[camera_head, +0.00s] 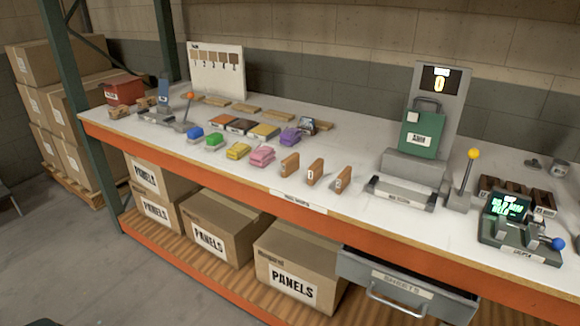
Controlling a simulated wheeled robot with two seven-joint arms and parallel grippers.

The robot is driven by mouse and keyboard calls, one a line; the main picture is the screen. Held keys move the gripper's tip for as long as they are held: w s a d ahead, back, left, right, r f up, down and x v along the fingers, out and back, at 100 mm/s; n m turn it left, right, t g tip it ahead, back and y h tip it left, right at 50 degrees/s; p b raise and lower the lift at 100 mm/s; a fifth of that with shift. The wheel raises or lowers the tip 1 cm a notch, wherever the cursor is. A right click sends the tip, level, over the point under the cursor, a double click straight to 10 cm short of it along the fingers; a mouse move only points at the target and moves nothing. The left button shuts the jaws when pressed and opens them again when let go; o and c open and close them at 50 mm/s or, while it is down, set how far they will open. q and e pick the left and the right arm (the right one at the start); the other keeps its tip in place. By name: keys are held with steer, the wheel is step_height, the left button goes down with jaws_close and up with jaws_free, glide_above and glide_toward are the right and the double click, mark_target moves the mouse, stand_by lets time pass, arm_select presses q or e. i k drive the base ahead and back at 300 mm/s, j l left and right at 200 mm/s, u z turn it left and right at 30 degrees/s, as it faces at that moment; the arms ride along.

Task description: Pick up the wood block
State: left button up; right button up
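Three small brown wood blocks stand upright near the front edge of the bench: a left one (289,163), a middle one with a white mark (314,172), and a right one with a white mark (341,179). They stand apart from one another with nothing on them. Which of them the task means, I cannot tell. Smaller wood pieces (118,112) also sit at the bench's left end. Neither of my grippers can be made out in this view.
Colored blocks, including a pink one (262,156), stand left of the wood blocks. Flat wood strips (245,108) lie behind. A grey machine with a green panel (419,135) and a yellow-knobbed lever (467,175) stand right. An open drawer (405,283) juts out below the bench.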

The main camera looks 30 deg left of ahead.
mark_target(291, 164)
steer(key=j+z, duration=0.15)
steer(key=j, duration=0.5)
steer(key=j+z, duration=0.1)
steer(key=j, duration=0.55)
steer(key=k+j+z, duration=0.15)
steer(key=j, duration=0.5)
steer(key=k+j+z, duration=0.15)
steer(key=j, duration=0.55)
steer(key=i, duration=0.05)
